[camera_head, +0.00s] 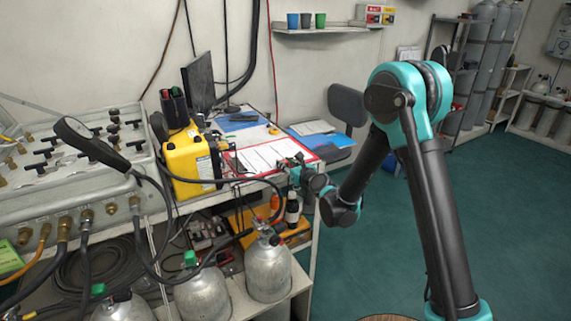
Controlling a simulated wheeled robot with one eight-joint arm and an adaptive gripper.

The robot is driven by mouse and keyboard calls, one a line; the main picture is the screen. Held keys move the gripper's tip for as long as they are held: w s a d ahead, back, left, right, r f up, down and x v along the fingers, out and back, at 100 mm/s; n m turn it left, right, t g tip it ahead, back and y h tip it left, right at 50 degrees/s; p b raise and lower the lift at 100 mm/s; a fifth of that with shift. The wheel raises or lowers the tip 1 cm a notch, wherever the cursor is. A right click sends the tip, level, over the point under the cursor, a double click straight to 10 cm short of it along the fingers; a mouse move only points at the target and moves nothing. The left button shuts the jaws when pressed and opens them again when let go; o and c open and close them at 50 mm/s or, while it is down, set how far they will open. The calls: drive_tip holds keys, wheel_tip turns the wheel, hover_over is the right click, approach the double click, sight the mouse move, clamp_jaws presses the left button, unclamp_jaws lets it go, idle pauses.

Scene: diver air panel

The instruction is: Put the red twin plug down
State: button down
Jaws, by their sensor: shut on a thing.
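My gripper (286,167) is at the front right edge of the bench, beside the papers on a red-edged board. It is small in the view and its fingers are partly lost against dark parts and cables around it. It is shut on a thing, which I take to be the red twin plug. The plug itself is too small and hidden to make out, and I cannot tell whether it touches the bench.
A yellow case (190,160) stands left of my gripper, near the air panel (65,165). Papers (270,155) lie on the bench. Gas cylinders (268,268) stand on the shelf below. A black chair (347,103) is behind. Open green floor lies right.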

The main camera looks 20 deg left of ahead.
drive_tip(key=shift+f, duration=0.4)
drive_tip(key=c, duration=1.2)
unclamp_jaws()
